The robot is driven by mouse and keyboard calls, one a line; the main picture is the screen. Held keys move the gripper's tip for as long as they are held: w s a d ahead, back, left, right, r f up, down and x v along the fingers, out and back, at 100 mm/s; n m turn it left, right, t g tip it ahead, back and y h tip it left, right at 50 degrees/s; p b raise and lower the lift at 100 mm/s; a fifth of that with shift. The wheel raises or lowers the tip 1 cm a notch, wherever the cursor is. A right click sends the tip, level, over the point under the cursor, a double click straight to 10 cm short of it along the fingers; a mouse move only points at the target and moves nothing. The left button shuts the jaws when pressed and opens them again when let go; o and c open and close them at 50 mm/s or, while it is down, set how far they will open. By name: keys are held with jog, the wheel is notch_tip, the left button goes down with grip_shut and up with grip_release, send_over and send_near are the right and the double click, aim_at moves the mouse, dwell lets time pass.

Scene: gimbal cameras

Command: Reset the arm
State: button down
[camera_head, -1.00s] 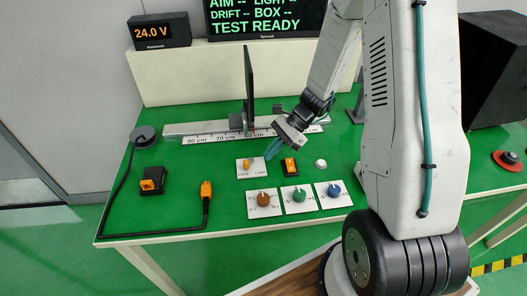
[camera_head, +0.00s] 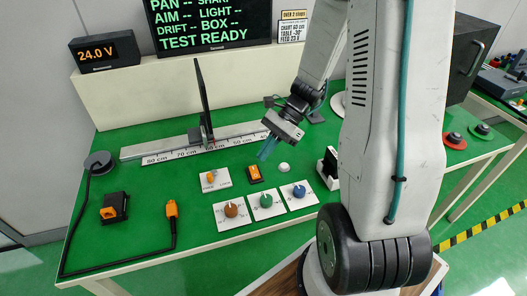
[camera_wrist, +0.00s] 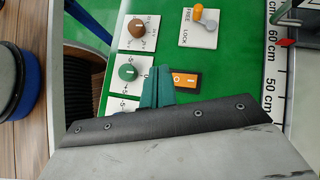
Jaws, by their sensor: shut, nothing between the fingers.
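My gripper (camera_head: 268,149) hangs over the green table on my bent arm, its teal fingers pointing down and to the left. The fingers are shut and empty. In the head view they are just above the orange rocker switch (camera_head: 254,174) and the free/lock lever plate (camera_head: 215,180). In the wrist view the teal fingers (camera_wrist: 157,88) show beside the orange switch (camera_wrist: 185,80), with the green knob (camera_wrist: 128,72) on their other side. I cannot tell whether the fingertips touch anything.
Brown, green and blue knobs (camera_head: 265,201) sit in front of the gripper. A ruled rail (camera_head: 165,148) with an upright black panel (camera_head: 203,98) stands behind. A cabled orange plug (camera_head: 171,209) and black-orange socket (camera_head: 114,207) lie left. A screen (camera_head: 210,22) reads TEST READY.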

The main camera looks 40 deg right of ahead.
dwell(0.3)
jog(key=s+a+r+n+h, duration=0.3)
jog(key=s+r+n+h, duration=0.1)
jog(key=s+r+n, duration=0.4)
jog(key=s+a+r+n+t+h, duration=0.1)
jog(key=s+a+r+n+h, duration=0.3)
jog(key=s+r+n, duration=0.4)
notch_tip(320, 180, up, 4)
jog(key=shift+s+f+n+t+h, duration=0.1)
jog(key=shift+s+n+t+h, duration=0.3)
jog(key=shift+n, duration=0.5)
